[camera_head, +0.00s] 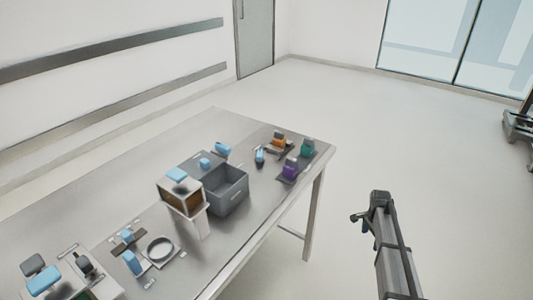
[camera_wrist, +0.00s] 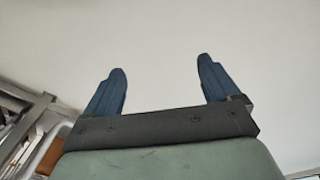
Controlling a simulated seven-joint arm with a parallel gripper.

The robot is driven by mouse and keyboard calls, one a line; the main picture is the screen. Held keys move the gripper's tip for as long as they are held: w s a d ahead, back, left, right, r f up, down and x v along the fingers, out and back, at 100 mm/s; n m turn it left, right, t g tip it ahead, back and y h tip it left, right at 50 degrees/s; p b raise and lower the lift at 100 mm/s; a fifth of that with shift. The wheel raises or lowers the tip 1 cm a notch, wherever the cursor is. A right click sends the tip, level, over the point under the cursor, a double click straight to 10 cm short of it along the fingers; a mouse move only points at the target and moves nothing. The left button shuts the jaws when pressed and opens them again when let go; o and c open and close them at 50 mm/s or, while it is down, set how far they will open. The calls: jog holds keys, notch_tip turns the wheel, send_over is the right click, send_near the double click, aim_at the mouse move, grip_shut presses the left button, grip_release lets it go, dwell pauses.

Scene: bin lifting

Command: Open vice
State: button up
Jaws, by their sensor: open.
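My gripper (camera_wrist: 160,64) is open and empty. Its two blue fingers stand wide apart in the wrist view, with only a plain pale surface behind them. In the head view my gripper (camera_head: 360,222) hangs over the floor to the right of the table (camera_head: 215,125), apart from everything on it. Small fixtures with orange (camera_head: 279,140), purple (camera_head: 290,169) and green (camera_head: 308,147) parts stand at the table's right end. Others with light blue parts stand along the table. I cannot tell for sure which of these is the vice; they are too small.
A grey open bin (camera_head: 228,195) stands mid-table, beside a box-like device (camera_head: 181,195) with a light blue top. A flat fixture with a round ring (camera_head: 160,250) lies nearer. More blue-handled devices (camera_head: 45,280) fill the near left.

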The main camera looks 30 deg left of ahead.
jog(key=w+a+r+m+t, duration=0.1)
jog(key=w+a+r, duration=0.4)
jog(key=a+r, duration=0.15)
jog(key=w+a+r+m+t, duration=0.1)
jog(key=w+a+r, duration=0.4)
jog(key=r, duration=0.3)
jog(key=a+r+m+y, duration=0.1)
jog(key=a+r, duration=1.1)
jog(key=shift+m+g, duration=0.3)
jog(key=shift+g, duration=0.1)
jog(key=s+a+r, duration=0.2)
jog(key=a, duration=0.2)
jog(key=s+a+r, duration=0.2)
jog(key=a+r, duration=0.1)
jog(key=a, duration=0.1)
jog(key=s+a+r, duration=0.3)
jog(key=a, duration=0.2)
notch_tip(320, 180, up, 7)
jog(key=g, duration=0.1)
send_over(259, 152)
notch_tip(259, 152, down, 14)
jog(key=shift+s+d+r, duration=0.1)
jog(key=shift+r, duration=0.15)
jog(key=c, duration=1.1)
